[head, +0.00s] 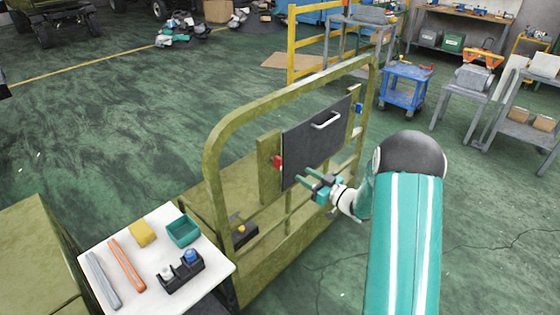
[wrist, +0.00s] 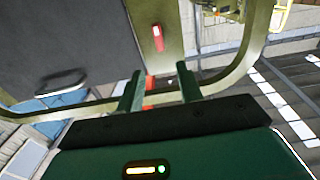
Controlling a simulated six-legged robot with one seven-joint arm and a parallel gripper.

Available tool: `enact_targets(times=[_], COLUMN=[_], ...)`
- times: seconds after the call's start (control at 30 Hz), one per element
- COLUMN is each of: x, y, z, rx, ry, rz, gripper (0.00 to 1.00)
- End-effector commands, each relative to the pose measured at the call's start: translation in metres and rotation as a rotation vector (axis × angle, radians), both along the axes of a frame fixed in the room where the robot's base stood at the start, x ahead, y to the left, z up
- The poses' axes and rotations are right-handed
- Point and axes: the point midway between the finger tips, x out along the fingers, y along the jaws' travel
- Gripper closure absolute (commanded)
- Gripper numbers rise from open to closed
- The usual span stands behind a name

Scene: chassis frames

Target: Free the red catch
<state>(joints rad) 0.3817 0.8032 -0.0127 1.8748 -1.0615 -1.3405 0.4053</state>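The red catch (head: 278,162) sits at the left edge of a dark panel (head: 315,140) with a white handle (head: 325,120), mounted in an olive frame. In the wrist view the red catch (wrist: 157,37) shows with a pale stripe, ahead of the fingers. A blue catch (head: 359,108) sits at the panel's right edge. My gripper (head: 308,180) is in front of the panel's lower part, to the right of and below the red catch. In the wrist view its two green fingers (wrist: 158,80) stand apart with nothing held between them. They look clear of the catch.
The olive frame's curved rail (head: 235,112) surrounds the panel. A white-topped table (head: 212,262) at lower left holds a green bin (head: 183,230), a yellow block (head: 142,233) and a dark holder (head: 180,275). A blue cart (head: 405,88) stands behind on the right. Open floor lies left.

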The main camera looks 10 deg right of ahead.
Motion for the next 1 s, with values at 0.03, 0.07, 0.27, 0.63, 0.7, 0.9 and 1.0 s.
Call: enact_targets(times=[0.03,0.07,0.27,0.63,0.7,0.9,1.0], x=[0.007,0.012,0.044,0.093,0.096,0.098,0.097], y=[0.008,0.011,0.034,0.067,0.069,0.070,0.070], z=[0.000,0.000,-0.001,0.000,0.000,0.000,0.000], rx=[0.001,0.002,0.000,0.001,0.002,0.001,0.001], ry=[0.000,-0.001,0.000,0.001,0.001,0.001,0.001], rz=[0.004,0.005,0.005,0.004,0.004,0.003,0.003], gripper=[0.64,0.64,0.64,0.64,0.64,0.64,0.70])
